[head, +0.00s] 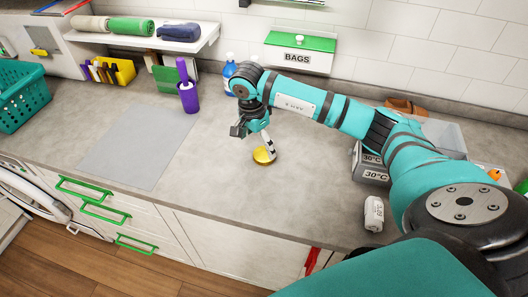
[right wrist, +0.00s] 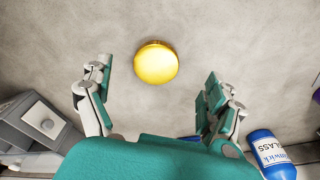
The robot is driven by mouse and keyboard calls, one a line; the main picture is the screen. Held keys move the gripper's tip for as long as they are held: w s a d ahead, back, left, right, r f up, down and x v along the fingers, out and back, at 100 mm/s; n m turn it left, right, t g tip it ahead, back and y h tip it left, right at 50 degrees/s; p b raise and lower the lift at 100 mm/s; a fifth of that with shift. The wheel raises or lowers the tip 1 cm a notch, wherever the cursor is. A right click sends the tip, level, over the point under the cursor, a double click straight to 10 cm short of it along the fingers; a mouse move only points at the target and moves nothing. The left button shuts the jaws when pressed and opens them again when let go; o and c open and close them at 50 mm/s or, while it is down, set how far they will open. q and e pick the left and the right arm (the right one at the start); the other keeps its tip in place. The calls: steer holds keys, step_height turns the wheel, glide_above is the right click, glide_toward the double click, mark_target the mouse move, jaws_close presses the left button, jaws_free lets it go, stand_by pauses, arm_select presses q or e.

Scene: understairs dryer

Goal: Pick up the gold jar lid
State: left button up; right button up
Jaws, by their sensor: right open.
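The gold jar lid (head: 264,155) lies on the grey counter near the middle of the head view. It is round and shiny, and in the right wrist view the lid (right wrist: 155,63) shows whole, with bare counter around it. My right gripper (head: 258,146) is open and points down close to the lid, partly overlapping it in the head view. In the right wrist view my right gripper's fingers (right wrist: 156,80) are spread wide to the left and right, with the lid ahead between them. Whether the fingertips touch the counter cannot be told. My left gripper is not in view.
A purple holder (head: 188,97) and a blue bottle (head: 229,72) stand behind the gripper. A grey mat (head: 140,148) lies left. Grey 30°C boxes (head: 371,172) and a white container (head: 374,214) stand right. Counter around the lid is clear.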

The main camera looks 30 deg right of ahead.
mark_target(264, 154)
steer(key=shift+d+f+p, duration=0.2)
steer(key=shift+f+p, duration=0.1)
steer(key=shift+f, duration=0.05)
steer(key=f+p, duration=0.1)
steer(key=d+f, duration=0.1)
steer(key=f, duration=0.1)
steer(key=shift+s+d+f+p, duration=0.1)
steer(key=shift+f+p, duration=0.15)
steer(key=shift+p, duration=0.1)
steer(key=shift+f, duration=0.45)
steer(key=c, duration=0.8)
